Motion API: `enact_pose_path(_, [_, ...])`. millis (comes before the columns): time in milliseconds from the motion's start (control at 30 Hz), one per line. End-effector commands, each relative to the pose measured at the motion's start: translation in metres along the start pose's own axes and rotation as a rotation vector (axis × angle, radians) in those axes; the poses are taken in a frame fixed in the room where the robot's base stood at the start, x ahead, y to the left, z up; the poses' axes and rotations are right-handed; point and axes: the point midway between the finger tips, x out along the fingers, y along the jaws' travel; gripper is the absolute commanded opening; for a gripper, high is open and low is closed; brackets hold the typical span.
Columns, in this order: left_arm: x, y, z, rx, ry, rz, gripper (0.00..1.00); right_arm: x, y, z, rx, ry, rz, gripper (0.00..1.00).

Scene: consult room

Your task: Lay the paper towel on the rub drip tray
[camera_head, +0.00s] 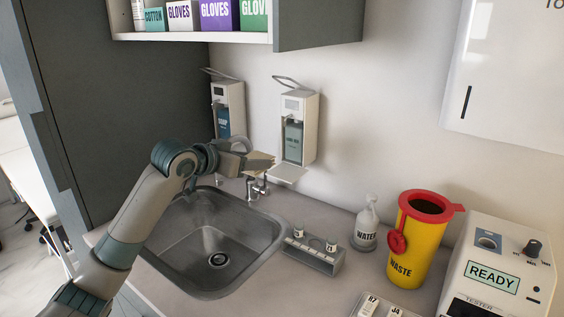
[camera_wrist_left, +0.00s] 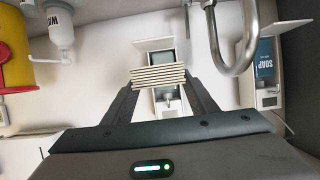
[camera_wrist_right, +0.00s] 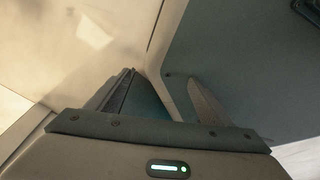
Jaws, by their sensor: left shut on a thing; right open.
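My left gripper (camera_head: 258,163) is shut on the paper towel (camera_head: 260,157), a flat beige folded piece. In the left wrist view the paper towel (camera_wrist_left: 158,77) shows stacked layers between the fingertips. The rub dispenser (camera_head: 297,130) hangs on the wall, with the white rub drip tray (camera_head: 290,174) at its foot. In the head view the towel is just left of and a little above the tray; I cannot tell the gap in depth. The tray also shows in the left wrist view (camera_wrist_left: 155,44). My right gripper (camera_wrist_right: 165,88) is open and empty, seen only in its wrist view.
A soap dispenser (camera_head: 227,112) hangs left of the rub dispenser. Below are the tap (camera_head: 257,188) and sink (camera_head: 210,245). A vial rack (camera_head: 314,255), water bottle (camera_head: 366,228), yellow waste bin (camera_head: 418,245) and tester (camera_head: 505,270) stand on the counter. A shelf (camera_head: 190,37) is above.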

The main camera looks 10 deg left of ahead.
Motion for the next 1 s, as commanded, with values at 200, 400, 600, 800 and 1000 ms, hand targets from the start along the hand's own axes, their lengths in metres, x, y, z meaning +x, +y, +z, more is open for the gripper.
enact_pose_path(200, [0.041,0.0,-0.022,-0.003,0.0,0.001,0.28,-0.016,0.005,0.033,0.001,-0.081,0.006,0.74])
enact_pose_path(400, [0.08,0.0,-0.038,-0.001,0.0,0.001,0.28,-0.029,0.006,0.033,0.001,-0.086,0.006,0.74])
enact_pose_path(600, [0.11,0.0,-0.049,-0.001,0.0,-0.001,0.28,-0.038,0.006,0.031,0.001,-0.085,0.005,0.74])
enact_pose_path(800, [0.129,-0.001,-0.041,-0.001,-0.004,-0.001,0.28,-0.05,0.005,0.029,0.002,-0.085,0.005,0.74])
enact_pose_path(1000, [0.136,-0.001,-0.026,0.001,0.0,-0.001,0.28,-0.055,0.005,0.027,0.002,-0.084,0.005,0.74])
